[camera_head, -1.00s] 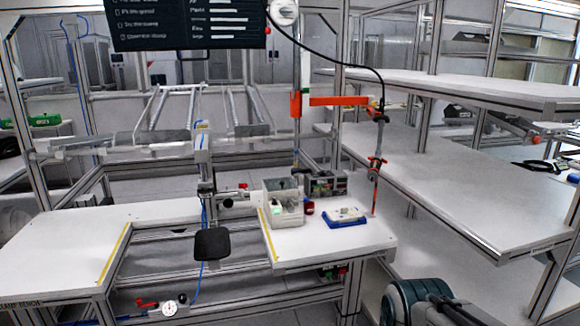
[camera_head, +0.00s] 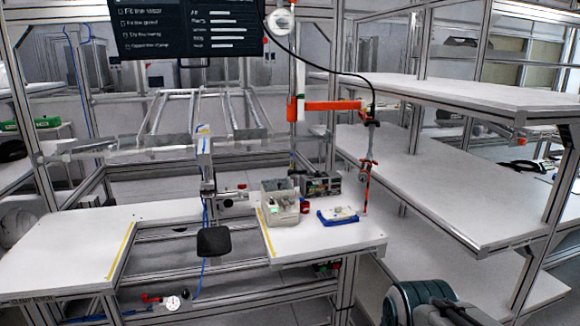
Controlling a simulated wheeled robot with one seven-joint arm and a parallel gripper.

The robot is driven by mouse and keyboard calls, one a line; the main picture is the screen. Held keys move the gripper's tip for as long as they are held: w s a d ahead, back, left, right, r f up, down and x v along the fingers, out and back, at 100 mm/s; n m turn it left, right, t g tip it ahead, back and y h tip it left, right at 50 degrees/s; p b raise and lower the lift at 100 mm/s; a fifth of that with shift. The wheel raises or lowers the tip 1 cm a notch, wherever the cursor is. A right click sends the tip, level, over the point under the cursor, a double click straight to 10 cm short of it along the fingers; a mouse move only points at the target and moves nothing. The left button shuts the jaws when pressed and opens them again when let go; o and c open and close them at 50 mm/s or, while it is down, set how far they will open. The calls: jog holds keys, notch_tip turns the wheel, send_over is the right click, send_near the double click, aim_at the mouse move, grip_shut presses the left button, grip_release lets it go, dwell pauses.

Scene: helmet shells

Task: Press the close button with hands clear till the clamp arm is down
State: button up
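A metal post with a black pad (camera_head: 214,241) stands at the gap between the two white worktops. I cannot tell for sure whether this is the clamp arm, and no clear clamp closing is visible. A grey box (camera_head: 281,207) with a small green spot stands on the right worktop; I cannot tell whether the green spot is the close button. A teal and dark part of my arm shows at the bottom right. My gripper's fingers are not in view.
A blue tray (camera_head: 338,216) with a pale part lies on the right worktop (camera_head: 340,240). The left worktop (camera_head: 60,255) is bare. A red-orange tool arm (camera_head: 333,105) hangs above. White shelves (camera_head: 440,195) fill the right side. A gauge (camera_head: 172,303) sits low in front.

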grip_shut()
dwell(1.7)
